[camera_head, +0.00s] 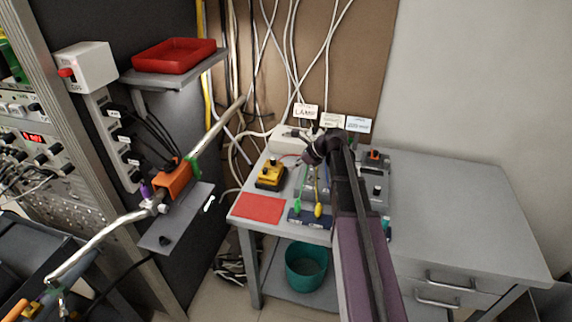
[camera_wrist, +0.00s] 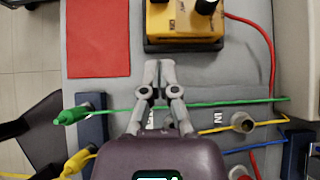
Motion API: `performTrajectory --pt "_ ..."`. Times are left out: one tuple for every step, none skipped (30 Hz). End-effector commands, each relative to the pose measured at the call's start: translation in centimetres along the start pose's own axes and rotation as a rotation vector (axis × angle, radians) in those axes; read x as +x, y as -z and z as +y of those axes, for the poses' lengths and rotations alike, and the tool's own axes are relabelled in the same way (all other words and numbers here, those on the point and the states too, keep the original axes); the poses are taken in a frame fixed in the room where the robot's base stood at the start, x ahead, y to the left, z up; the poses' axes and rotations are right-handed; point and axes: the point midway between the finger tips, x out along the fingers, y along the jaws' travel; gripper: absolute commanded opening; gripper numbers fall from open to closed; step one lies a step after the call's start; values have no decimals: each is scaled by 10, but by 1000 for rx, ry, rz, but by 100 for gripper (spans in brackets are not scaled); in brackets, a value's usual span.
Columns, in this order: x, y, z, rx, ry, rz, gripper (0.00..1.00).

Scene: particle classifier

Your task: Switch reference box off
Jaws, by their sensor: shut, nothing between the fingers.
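A yellow box (camera_head: 270,176) with black knobs on top sits on the grey table, left of my arm. In the wrist view the yellow box (camera_wrist: 185,28) is at the top, with a red cable at its right. A grey box (camera_head: 376,188) with an orange switch (camera_head: 374,155) stands right of my arm. No legible label tells which is the reference box, and no switch position can be read. My gripper (camera_wrist: 160,68) is shut and empty, over the table just below the yellow box in the wrist view. In the head view my arm hides part of the middle equipment.
A red mat (camera_head: 260,207) lies left on the table; it also shows in the wrist view (camera_wrist: 97,38). Green (camera_wrist: 75,112) and yellow plugs and cables lie around my gripper. A teal bin (camera_head: 306,268) stands below. The tabletop's right side is clear.

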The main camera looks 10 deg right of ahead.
Motion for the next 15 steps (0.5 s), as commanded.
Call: performTrajectory --pt "-10 -3 0 1 1 0 0" --pt "-14 -3 0 1 0 0 0" --pt "-18 -3 0 1 0 0 0" --pt "-21 -3 0 1 0 0 0" --pt "-24 -3 0 1 0 0 0" --pt "-28 -2 0 0 -1 0 0" --pt "-30 -2 0 0 -1 0 0" --pt "-32 -2 0 -1 -1 0 0" --pt "-35 -2 0 -1 -1 0 0" --pt "-37 -2 0 -1 0 0 0" --pt "-38 -2 0 0 0 0 0" --pt "-40 -2 0 0 0 0 0" --pt "-41 -1 0 0 0 0 0" --pt "-42 -1 0 0 0 0 0" --pt "-43 -1 0 0 -1 0 0"
